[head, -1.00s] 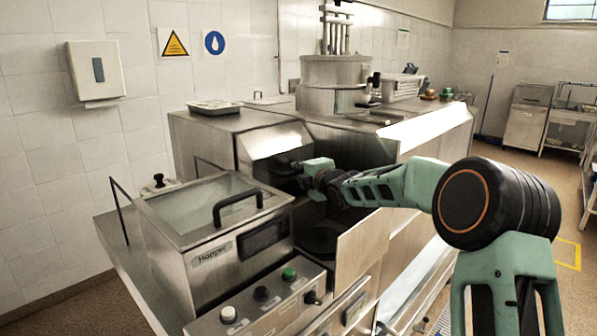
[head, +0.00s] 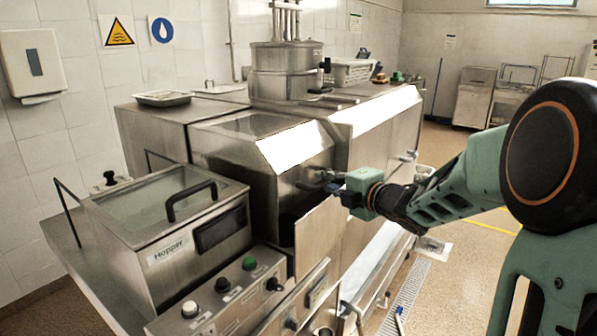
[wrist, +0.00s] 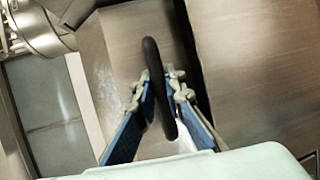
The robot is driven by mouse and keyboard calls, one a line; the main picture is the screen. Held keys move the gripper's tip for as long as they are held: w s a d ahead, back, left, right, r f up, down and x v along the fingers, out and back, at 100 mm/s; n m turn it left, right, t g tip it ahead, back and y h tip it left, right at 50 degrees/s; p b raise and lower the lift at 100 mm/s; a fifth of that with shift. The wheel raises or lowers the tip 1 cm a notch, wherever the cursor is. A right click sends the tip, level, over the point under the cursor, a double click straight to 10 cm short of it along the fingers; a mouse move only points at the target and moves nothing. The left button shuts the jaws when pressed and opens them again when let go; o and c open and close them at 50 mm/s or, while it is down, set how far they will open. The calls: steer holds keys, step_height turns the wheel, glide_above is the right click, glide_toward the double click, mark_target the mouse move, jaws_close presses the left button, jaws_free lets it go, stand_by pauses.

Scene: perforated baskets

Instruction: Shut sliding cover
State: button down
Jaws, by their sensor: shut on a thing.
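The sliding cover (head: 230,140) is a box-shaped steel hood with a bright slanted front, behind the hopper in the head view. In the wrist view its steel face (wrist: 120,45) lies behind a long black handle (wrist: 152,75). My gripper (wrist: 160,90) has its two blue fingers on either side of this handle and is shut on it. In the head view my gripper (head: 345,192) is at the cover's right front, where its fingers largely hide the handle. The space under the cover looks dark, and its inside is hidden.
The hopper (head: 165,248) with its black lid handle stands in front left of the cover. A control panel (head: 225,298) with buttons is nearest. An upright steel panel (head: 318,237) stands close below my gripper. The floor on the right is partly clear.

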steer(key=s+d, duration=0.1)
steer(key=d, duration=0.1)
steer(key=s+d, duration=0.2)
steer(key=shift+f, duration=0.1)
steer(key=shift+d, duration=0.1)
steer(key=c, duration=2)
jaws_free()
steer(key=shift+s+d, duration=0.1)
steer(key=shift+s, duration=0.05)
steer(key=shift+o, duration=0.2)
steer(key=v, duration=1.1)
steer(key=shift+s, duration=0.35)
